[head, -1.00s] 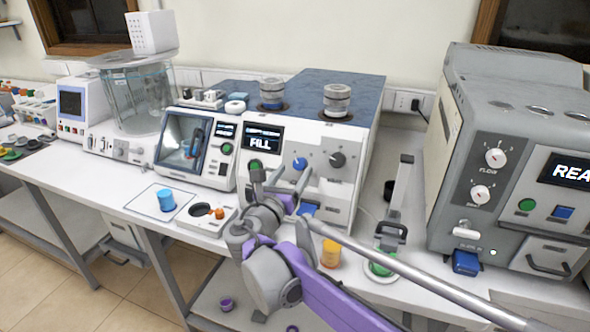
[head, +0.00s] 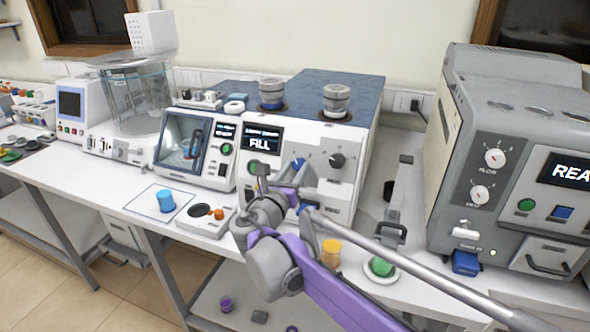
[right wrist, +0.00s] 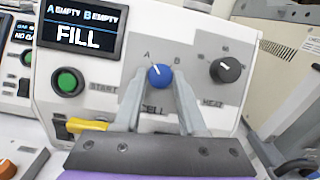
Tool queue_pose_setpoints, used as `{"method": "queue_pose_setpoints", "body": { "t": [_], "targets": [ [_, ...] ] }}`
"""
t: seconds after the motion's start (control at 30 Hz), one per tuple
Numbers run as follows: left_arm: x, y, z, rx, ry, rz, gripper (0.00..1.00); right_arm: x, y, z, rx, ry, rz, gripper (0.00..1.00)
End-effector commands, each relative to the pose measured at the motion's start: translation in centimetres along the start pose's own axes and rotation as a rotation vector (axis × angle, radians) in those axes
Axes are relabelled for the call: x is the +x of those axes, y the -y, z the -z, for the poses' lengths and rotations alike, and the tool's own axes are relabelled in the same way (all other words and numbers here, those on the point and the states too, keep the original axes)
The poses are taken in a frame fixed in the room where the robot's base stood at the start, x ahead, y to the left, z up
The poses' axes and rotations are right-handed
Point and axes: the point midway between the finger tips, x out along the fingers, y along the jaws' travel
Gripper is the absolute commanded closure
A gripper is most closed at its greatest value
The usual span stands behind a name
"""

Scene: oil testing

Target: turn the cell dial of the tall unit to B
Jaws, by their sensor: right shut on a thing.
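The tall unit (head: 345,120) is a white box with a blue-grey top and a screen reading FILL; in the right wrist view its front (right wrist: 215,118) fills the middle. Its blue cell dial (right wrist: 159,76) is marked A at upper left, B at upper right and CELL below. The dial's white pointer tilts up and left, towards A. My right gripper (right wrist: 160,82) is shut on the dial, one finger on each side. In the head view my right gripper (head: 291,177) partly hides the dial (head: 297,163). My left gripper is out of view.
A black HEAT knob (right wrist: 226,68) is close right of the dial, and a green START button (right wrist: 67,81) is to its left. Below the unit's front, a yellow cup (head: 330,252) stands near my right arm. A grey machine (head: 500,150) stands to the right.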

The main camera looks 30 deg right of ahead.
Motion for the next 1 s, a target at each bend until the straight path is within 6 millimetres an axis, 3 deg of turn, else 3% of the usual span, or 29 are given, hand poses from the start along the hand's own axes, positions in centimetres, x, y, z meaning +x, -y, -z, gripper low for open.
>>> {"method": "queue_pose_setpoints", "body": {
  "t": [0.47,1.0],
  "targets": [
    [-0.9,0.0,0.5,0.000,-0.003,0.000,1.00,0.0,-0.2,-0.2,0.114,-0.006,0.052,1.00],
    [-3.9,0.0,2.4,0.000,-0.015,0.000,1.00,0.1,-0.6,-0.6,0.556,-0.028,0.258,1.00]
  ]
}}
